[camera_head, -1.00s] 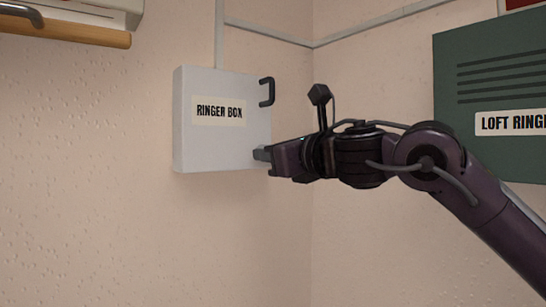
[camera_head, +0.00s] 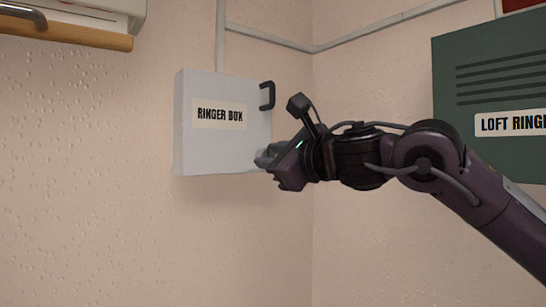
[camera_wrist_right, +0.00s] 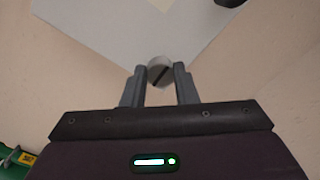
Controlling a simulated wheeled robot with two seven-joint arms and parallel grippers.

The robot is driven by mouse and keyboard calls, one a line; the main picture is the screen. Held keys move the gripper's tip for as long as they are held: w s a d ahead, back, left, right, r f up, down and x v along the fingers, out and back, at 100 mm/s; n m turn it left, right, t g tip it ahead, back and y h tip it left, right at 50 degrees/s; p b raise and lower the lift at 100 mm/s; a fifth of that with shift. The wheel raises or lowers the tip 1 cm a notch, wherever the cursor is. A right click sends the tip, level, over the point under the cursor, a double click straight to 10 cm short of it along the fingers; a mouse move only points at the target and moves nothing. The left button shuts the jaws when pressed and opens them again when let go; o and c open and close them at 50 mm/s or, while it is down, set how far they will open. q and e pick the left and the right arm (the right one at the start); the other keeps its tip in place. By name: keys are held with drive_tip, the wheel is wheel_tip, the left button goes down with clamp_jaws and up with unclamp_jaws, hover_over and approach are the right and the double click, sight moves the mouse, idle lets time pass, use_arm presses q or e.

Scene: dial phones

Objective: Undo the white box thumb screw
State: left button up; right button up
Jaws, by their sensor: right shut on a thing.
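The white box (camera_head: 220,145), labelled "RINGER BOX", is fixed to the wall with a dark handle (camera_head: 267,96) at its upper right. My right gripper (camera_head: 264,158) is at the box's lower right corner. In the right wrist view the round slotted thumb screw (camera_wrist_right: 160,71) sits between the two fingertips of my right gripper (camera_wrist_right: 160,78), and the jaws are shut on it. The screw's slot runs diagonally. In the head view the gripper hides the screw. My left gripper is not in view.
A green cabinet (camera_head: 490,75) labelled "LOFT RING…" is on the right wall, behind my right arm. Grey conduit (camera_head: 270,36) runs above the box. A white unit with a wooden bar (camera_head: 85,33) is at the upper left. The wall below the box is clear.

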drive_tip(key=shift+f, duration=0.1)
drive_tip(key=o, duration=1)
drive_tip(key=shift+w, duration=0.1)
drive_tip(key=b+v, duration=0.3)
drive_tip(key=v, duration=0.4)
drive_tip(key=shift+s+d+b, duration=0.2)
drive_tip(key=shift+s+b, duration=0.1)
drive_tip(key=shift+b, duration=0.05)
